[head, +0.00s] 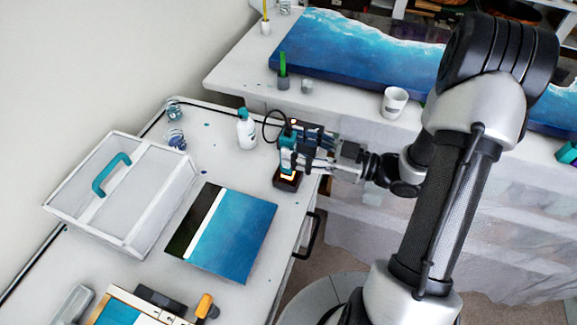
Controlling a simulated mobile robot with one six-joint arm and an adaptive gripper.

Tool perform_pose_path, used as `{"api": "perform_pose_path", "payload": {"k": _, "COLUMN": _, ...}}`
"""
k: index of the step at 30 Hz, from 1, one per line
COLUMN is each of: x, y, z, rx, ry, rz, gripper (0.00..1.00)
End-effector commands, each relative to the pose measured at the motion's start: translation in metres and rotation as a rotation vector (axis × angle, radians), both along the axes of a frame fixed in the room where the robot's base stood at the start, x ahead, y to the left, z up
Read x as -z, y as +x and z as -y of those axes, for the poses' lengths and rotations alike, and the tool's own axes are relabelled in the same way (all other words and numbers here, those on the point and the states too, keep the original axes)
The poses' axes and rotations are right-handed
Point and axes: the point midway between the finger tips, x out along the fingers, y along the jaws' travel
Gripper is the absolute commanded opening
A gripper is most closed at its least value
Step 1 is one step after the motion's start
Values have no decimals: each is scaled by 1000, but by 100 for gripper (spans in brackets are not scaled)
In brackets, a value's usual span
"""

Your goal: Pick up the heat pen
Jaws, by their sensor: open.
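The heat pen (287,157) looks like the teal and dark tool standing upright on a small dark base (287,181), near the right edge of the white table. A black cable loops from its top to the left. My gripper (298,148) comes in from the right at the height of the tool. Its open fingers are at the tool and partly cover it. I cannot tell whether they touch it.
A white bottle with a teal cap (246,130) stands just left of the tool. A blue panel (236,238) and a lidded white box with a teal handle (125,190) lie nearer. Behind, a second table (232,82) holds a long blue resin piece (350,50) and a white cup (394,103).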

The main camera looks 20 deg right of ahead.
Motion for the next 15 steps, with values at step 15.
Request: {"api": "perform_pose_path", "payload": {"k": 15, "x": 1, "y": 15, "z": -20, "rx": 0, "ry": 0, "rz": -1, "gripper": 47}}
